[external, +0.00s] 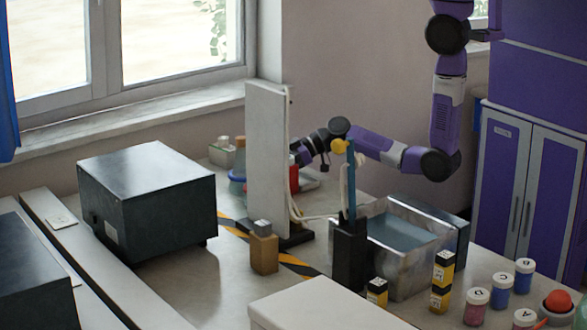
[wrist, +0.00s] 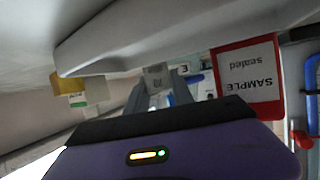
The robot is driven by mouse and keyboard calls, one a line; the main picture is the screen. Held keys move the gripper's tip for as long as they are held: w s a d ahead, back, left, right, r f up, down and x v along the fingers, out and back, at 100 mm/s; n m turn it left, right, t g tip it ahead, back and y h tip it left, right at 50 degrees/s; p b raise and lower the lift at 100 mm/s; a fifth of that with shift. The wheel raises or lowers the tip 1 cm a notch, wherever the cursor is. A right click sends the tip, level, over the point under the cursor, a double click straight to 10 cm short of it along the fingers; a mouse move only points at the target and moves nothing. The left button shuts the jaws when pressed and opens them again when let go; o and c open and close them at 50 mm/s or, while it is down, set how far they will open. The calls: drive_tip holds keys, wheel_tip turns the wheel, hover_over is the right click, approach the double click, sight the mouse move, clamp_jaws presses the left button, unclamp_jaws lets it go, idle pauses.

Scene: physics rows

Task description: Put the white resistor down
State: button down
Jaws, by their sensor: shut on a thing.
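My gripper (wrist: 160,88) shows in the wrist view with its two grey fingers shut on a small pale thing, the white resistor (wrist: 158,101). Only a little of it shows between the fingers, so its tilt is unclear. In the external view my arm reaches in from the right, and the gripper end is behind the upright white panel (external: 267,160). The fingers and the resistor are hidden there. I cannot tell how high the resistor is above the bench or whether it touches anything.
A red-framed "SAMPLE sealed" card (wrist: 250,75) is close by. A metal bin (external: 405,275), a black holder with upright tools (external: 350,255) and several lidded jars (external: 477,305) stand on the right. A dark box (external: 150,205) stands left; bench between it and the panel is partly clear.

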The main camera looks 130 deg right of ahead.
drive_tip(key=shift+f, duration=0.1)
drive_tip(key=c, duration=1.5)
unclamp_jaws()
drive_tip(key=shift+c, duration=0.2)
drive_tip(key=o, duration=0.4)
drive_tip(key=shift+o, duration=0.2)
drive_tip(key=shift+r, duration=0.2)
drive_tip(key=b+v, duration=0.1)
drive_tip(key=v, duration=1.1)
drive_tip(key=shift+d, duration=0.1)
